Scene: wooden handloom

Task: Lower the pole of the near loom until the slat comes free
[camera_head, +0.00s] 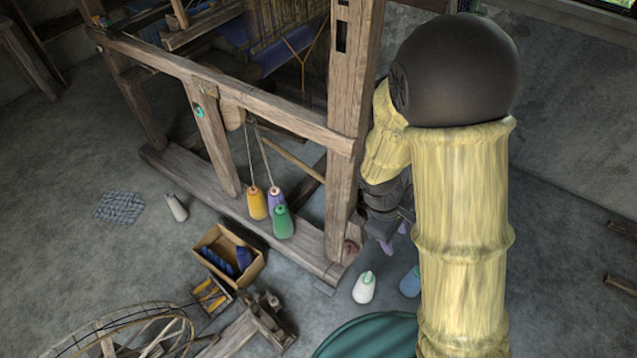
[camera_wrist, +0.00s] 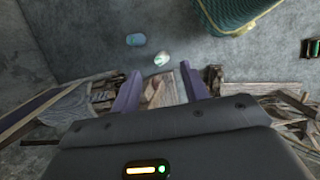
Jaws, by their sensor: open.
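The near wooden loom (camera_head: 225,90) stands left of my arm, with a thick upright post (camera_head: 345,130) and a long top rail. A thin light-brown pole (camera_head: 293,160) slants down behind its front frame toward the post. I cannot tell which piece is the slat. My gripper (camera_head: 396,238) points down just right of the post's lower part, partly hidden by my arm. In the wrist view, its purple fingers (camera_wrist: 160,90) are spread apart with nothing held. Wood of the loom shows between and below them.
Yarn cones (camera_head: 257,203) hang on cords at the loom's front. A white cone (camera_head: 364,287) and a blue cone (camera_head: 410,281) stand on the floor near my gripper. A cardboard box (camera_head: 228,256), a spinning wheel (camera_head: 125,335) and a green round object (camera_head: 370,338) are nearer.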

